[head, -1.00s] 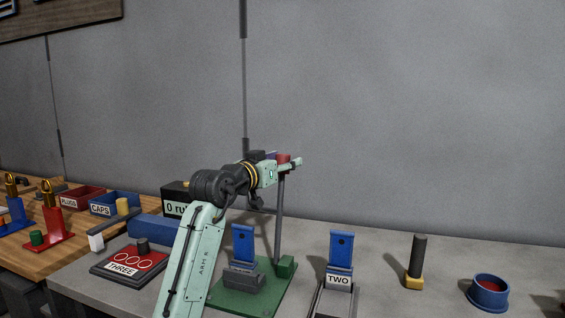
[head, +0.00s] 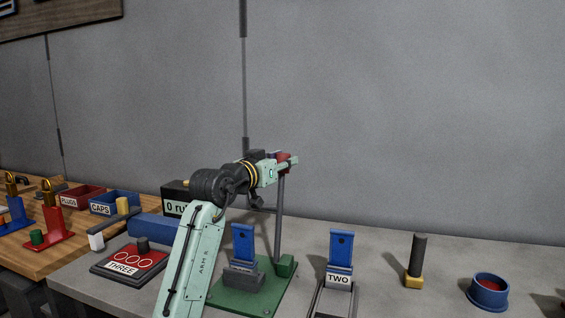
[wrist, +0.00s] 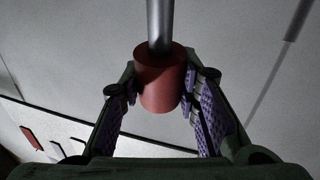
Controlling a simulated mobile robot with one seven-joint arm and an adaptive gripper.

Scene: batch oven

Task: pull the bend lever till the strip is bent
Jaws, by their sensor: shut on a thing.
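The bend lever is a grey rod (head: 279,222) with a red knob (head: 284,156) on top. It stands nearly upright from a green block (head: 286,265) on a green base plate (head: 225,298). My gripper (head: 288,163) is shut on the knob. In the wrist view the red knob (wrist: 160,82) sits between the two purple-padded fingers, with the rod running up out of frame. A blue strip (head: 243,240) stands upright in a dark grey block (head: 240,278) on the same plate and looks straight. My arm hides part of the plate.
A second blue upright piece (head: 340,250) stands at a holder labelled TWO. Right of it are a black-handled tool (head: 416,258) and a blue round dish (head: 488,292). A red THREE plate (head: 125,262) and a long blue block (head: 158,229) lie left of my arm.

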